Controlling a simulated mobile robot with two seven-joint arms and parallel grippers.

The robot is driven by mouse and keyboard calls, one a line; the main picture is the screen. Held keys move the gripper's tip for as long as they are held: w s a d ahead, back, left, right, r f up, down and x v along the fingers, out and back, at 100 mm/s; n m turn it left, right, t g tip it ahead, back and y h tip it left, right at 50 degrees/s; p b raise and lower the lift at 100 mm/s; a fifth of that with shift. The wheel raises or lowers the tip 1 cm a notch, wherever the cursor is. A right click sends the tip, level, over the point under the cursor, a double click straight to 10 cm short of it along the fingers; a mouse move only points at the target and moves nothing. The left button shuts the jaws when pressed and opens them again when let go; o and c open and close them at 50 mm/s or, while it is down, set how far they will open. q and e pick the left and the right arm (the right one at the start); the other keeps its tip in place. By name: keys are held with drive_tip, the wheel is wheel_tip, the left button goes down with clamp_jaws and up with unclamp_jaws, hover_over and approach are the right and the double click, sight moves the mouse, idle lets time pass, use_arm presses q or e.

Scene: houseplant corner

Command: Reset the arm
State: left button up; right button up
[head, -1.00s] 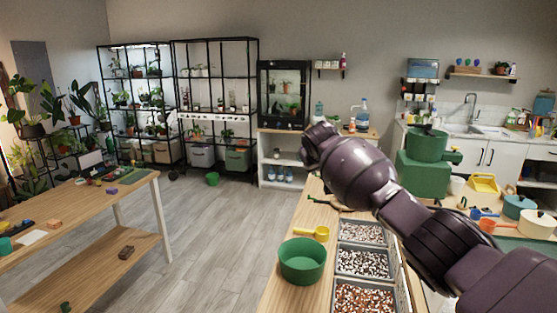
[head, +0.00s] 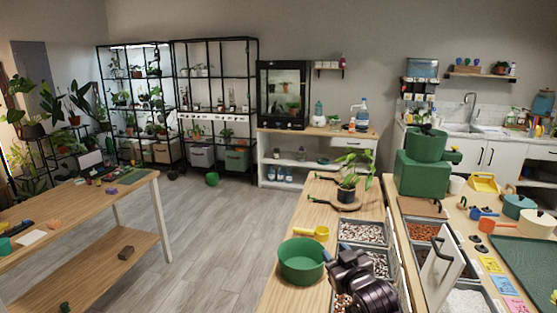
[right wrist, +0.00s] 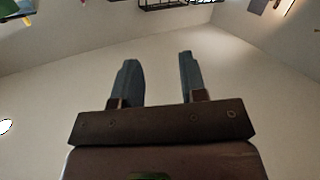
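My right gripper (head: 335,251) shows at the bottom centre of the head view, at the end of my dark purple arm. It is above the near end of the wooden bench, close to the green bowl (head: 302,262) and the bins of pebbles. In the right wrist view its two blue-grey fingers (right wrist: 158,82) stand apart with nothing between them. My left gripper is in neither view.
Grey bins of pebbles (head: 362,232) line the bench beside the yellow scoop (head: 316,232). A potted plant (head: 347,190) stands on a round board further back. A white-faced panel (head: 440,268) leans over the bins on the right. Floor (head: 215,240) is clear to the left.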

drive_tip(key=s+d+f+m+g+h, duration=0.1)
drive_tip(key=s+d+f, duration=0.3)
drive_tip(key=s+f, duration=0.3)
drive_tip(key=s+d+f+m+g+h, duration=0.2)
drive_tip(key=s+d+f, duration=0.3)
drive_tip(key=s, duration=1)
drive_tip(key=s+d+f+m+g+h, duration=0.1)
drive_tip(key=s+d+f, duration=0.3)
drive_tip(key=s+f, duration=0.6)
drive_tip(key=shift+s+d+f+m+g+h, duration=0.2)
drive_tip(key=shift+s+f+m+g+h, duration=0.15)
drive_tip(key=shift+s, duration=0.55)
